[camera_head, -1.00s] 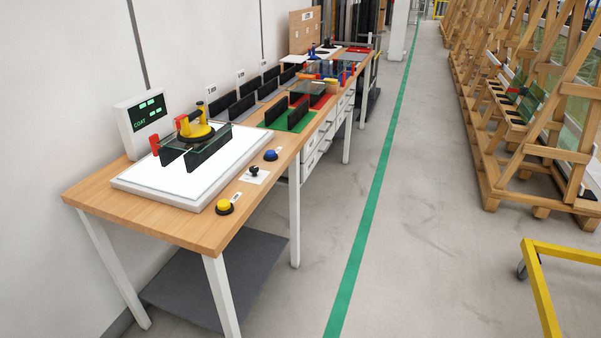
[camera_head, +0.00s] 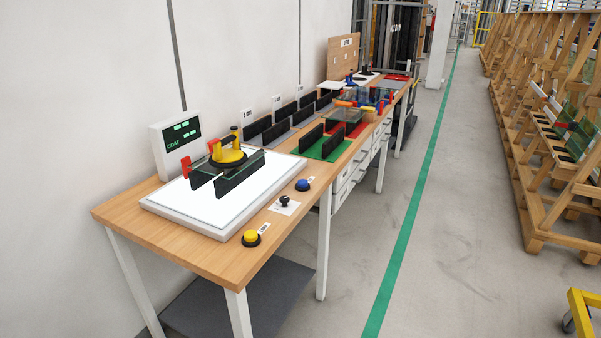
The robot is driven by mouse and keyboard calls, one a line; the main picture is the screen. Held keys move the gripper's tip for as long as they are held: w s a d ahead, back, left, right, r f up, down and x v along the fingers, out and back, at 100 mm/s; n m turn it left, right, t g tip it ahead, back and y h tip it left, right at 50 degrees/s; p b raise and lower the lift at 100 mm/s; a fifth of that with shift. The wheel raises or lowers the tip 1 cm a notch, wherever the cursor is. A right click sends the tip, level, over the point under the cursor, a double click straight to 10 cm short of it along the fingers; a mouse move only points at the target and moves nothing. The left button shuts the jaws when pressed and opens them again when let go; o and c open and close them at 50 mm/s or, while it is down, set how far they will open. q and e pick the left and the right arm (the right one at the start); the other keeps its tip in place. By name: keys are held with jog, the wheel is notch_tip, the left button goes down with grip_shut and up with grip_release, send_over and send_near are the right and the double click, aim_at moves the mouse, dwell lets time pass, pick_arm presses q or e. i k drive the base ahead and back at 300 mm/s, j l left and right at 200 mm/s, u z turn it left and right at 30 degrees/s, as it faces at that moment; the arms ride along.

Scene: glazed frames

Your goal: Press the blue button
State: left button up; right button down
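The blue button (camera_head: 302,184) sits in a dark round base on the wooden workbench (camera_head: 165,227), near its front edge and right of the white lit panel (camera_head: 190,221). A yellow button (camera_head: 250,237) stands nearer on the same edge. A small black knob (camera_head: 285,201) on a white plate lies between the two buttons. Neither of my grippers shows in the head view.
A yellow suction lifter (camera_head: 229,155) and a glass pane stand in black holders on the panel. A display reading COAT (camera_head: 175,144) stands behind. Wooden racks (camera_head: 545,130) and a yellow frame (camera_head: 581,312) are at right. The floor along the green line (camera_head: 412,205) is clear.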

aim_at(302, 183)
jog(key=i+l+u, duration=0.2)
jog(key=i, duration=0.4)
jog(key=i+l+u, duration=0.15)
jog(key=i+l, duration=0.2)
jog(key=i, duration=0.25)
jog(key=i+l+u, duration=0.2)
jog(key=i+l, duration=0.2)
jog(key=i, duration=0.15)
